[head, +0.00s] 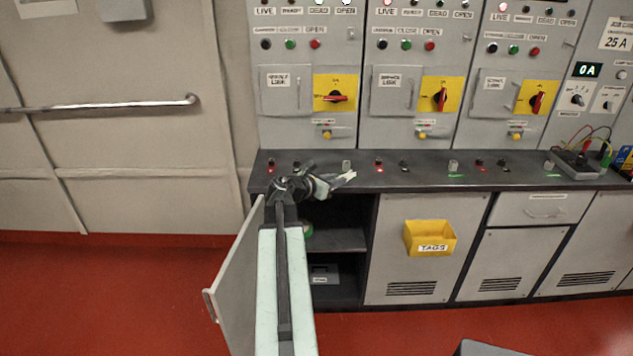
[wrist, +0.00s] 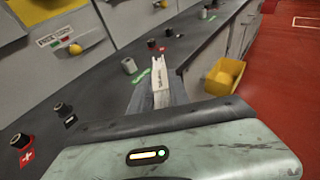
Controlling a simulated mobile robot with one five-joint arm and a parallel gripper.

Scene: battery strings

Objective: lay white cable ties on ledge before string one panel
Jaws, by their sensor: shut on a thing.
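My gripper (head: 330,184) is shut on the white cable ties (head: 345,178), near the dark ledge (head: 430,176) below the leftmost panel (head: 304,50). In the wrist view the ties (wrist: 160,85) stick out between the fingers of my gripper (wrist: 153,95), over the ledge (wrist: 95,105). I cannot tell whether the ties touch the ledge. The leftmost panel has a yellow plate with a red rotary switch (head: 337,97), its handle lying level. My gripper and wrist hide part of the ledge.
Red and black terminals (head: 378,161) and grey posts (head: 453,165) stand along the ledge. A meter with leads (head: 580,165) sits at right. A cabinet door (head: 236,275) stands open beside my arm. A yellow TAGS bin (head: 430,236) hangs on the cabinet front.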

